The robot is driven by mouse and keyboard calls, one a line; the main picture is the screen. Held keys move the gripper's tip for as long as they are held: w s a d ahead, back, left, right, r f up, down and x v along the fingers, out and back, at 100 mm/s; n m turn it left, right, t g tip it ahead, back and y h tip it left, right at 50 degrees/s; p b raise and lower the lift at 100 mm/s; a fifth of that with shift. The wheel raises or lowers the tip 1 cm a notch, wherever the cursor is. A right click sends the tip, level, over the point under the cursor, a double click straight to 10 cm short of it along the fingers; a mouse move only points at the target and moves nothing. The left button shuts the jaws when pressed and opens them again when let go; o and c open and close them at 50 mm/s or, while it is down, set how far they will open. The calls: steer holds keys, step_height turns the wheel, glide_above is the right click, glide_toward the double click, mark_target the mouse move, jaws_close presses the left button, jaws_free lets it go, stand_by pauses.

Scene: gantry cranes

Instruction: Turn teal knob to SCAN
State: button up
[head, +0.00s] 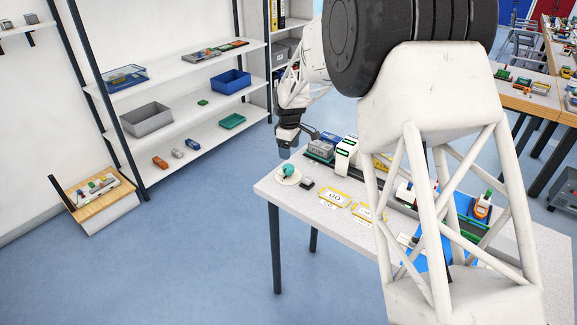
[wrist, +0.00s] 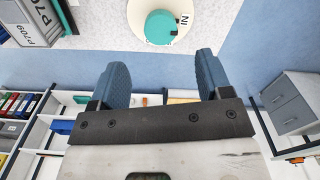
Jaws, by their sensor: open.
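The teal knob (head: 288,170) sits on a round cream dial plate (head: 285,180) at the left end of the white table (head: 285,195). In the wrist view the knob (wrist: 161,27) is near the top, on its cream plate (wrist: 184,34). Dark lettering that looks like "IN" shows on the plate at the knob's right; no SCAN label can be read. My gripper (wrist: 158,80) is open and empty, its two blue-grey fingers apart. The knob is beyond the fingertips, not between them. In the head view my gripper (head: 284,152) is just above and beside the knob.
A small black block (head: 306,184) is right of the dial. A grey box (head: 322,148) marked P709 in the wrist view (wrist: 32,22) and a white device (head: 346,154) stand behind it. Yellow-framed cards (head: 335,197) lie on the table. Shelves (head: 180,90) stand left, with open floor between.

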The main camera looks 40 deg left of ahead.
mark_target(288, 166)
steer(key=shift+s+a+f, duration=0.1)
steer(key=shift+a, duration=0.1)
steer(key=shift+f, duration=0.15)
steer(key=shift+f, duration=3.75)
steer(key=c, duration=0.9)
